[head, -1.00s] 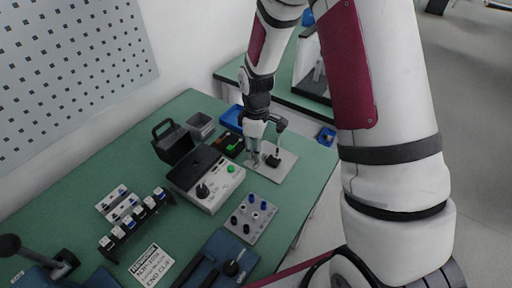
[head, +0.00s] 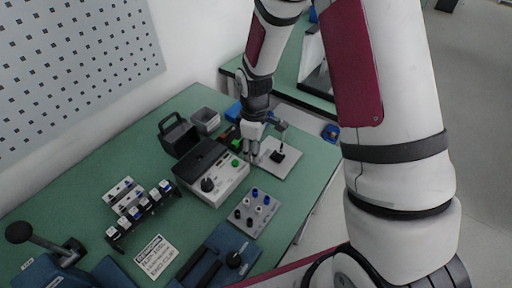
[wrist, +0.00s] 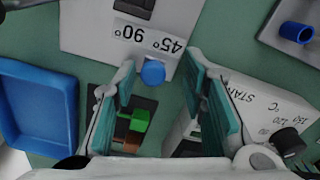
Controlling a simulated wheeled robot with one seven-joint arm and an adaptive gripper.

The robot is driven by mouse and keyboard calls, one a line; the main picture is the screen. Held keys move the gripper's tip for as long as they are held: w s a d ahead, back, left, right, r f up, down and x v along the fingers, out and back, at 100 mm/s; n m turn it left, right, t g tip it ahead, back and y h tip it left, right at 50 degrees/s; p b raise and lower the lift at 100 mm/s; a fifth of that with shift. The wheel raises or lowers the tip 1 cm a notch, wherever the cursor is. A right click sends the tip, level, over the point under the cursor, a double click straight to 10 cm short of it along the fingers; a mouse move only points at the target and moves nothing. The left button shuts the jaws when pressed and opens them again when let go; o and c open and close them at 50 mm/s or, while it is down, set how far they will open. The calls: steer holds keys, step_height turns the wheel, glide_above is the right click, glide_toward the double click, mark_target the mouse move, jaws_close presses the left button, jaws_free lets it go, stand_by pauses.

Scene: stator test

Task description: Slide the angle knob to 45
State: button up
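A pale plate (head: 289,165) lies at the far right of the green bench, with a black block (head: 278,154) standing on it. In the wrist view the plate (wrist: 90,25) carries a label (wrist: 148,38) reading 45° and 90°, upside down. A blue round knob (wrist: 153,72) sits at the plate's edge beside this label. My gripper (wrist: 160,66) is open, with its teal finger pads either side of the blue knob and visible space on both sides. In the head view my gripper (head: 252,154) is over the plate's left edge; the knob is hidden there.
A black and white tester box (head: 222,181) stands close to the left of my gripper, and its edge (wrist: 235,115) shows by the right finger. A blue tray (wrist: 38,105) lies left in the wrist view. A grey terminal plate (head: 253,213) lies nearer.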

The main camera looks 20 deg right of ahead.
steer(key=shift+r, duration=0.1)
step_height(320, 180, up, 12)
stand_by(0.6)
stand_by(0.4)
steer(key=s+d+r+m+t, duration=0.2)
steer(key=s+r+m, duration=0.3)
steer(key=s+r, duration=0.65)
steer(key=s+r+m+t, duration=0.1)
steer(key=s+r+m, duration=0.1)
steer(key=s, duration=0.4)
steer(key=s+d+r+m+t, duration=0.1)
steer(key=s+r+m, duration=0.2)
steer(key=s, duration=0.3)
steer(key=shift+r+m, duration=0.35)
steer(key=shift+m, duration=0.05)
